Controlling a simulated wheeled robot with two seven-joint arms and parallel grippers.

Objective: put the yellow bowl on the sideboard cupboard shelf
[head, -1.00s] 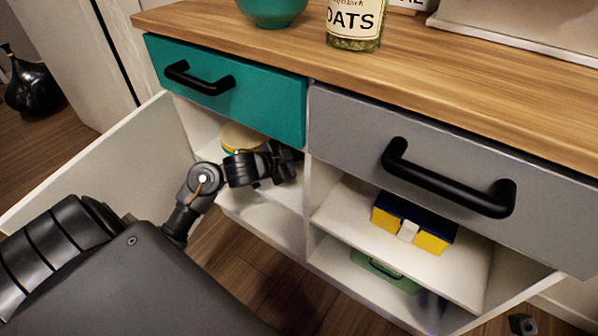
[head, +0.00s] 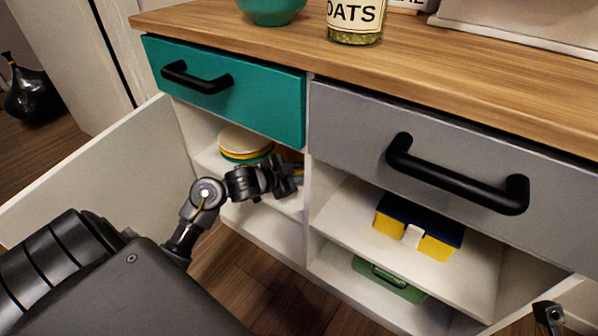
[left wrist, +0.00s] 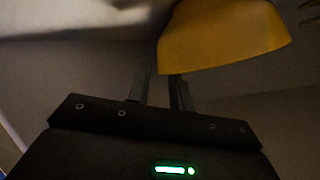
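The yellow bowl (left wrist: 222,38) fills the upper middle of the left wrist view, just beyond the fingertips. In the head view only a sliver of yellow (head: 291,156) shows behind my left gripper (head: 290,178), on the left cupboard shelf (head: 207,158). The gripper is at the shelf's front right. In the left wrist view its fingers (left wrist: 160,88) stand apart with a narrow gap and nothing clearly clamped between them. The right fingertip overlaps the bowl's lower edge; I cannot tell whether it touches. A dark part at the head view's lower right may be my right gripper (head: 548,314).
A stack of cream, yellow and teal dishes (head: 245,144) stands on the shelf left of my gripper. The cupboard door (head: 100,175) is open at left. A teal drawer (head: 230,90) hangs above. Right compartments hold a blue-yellow box (head: 418,228) and green case (head: 388,279).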

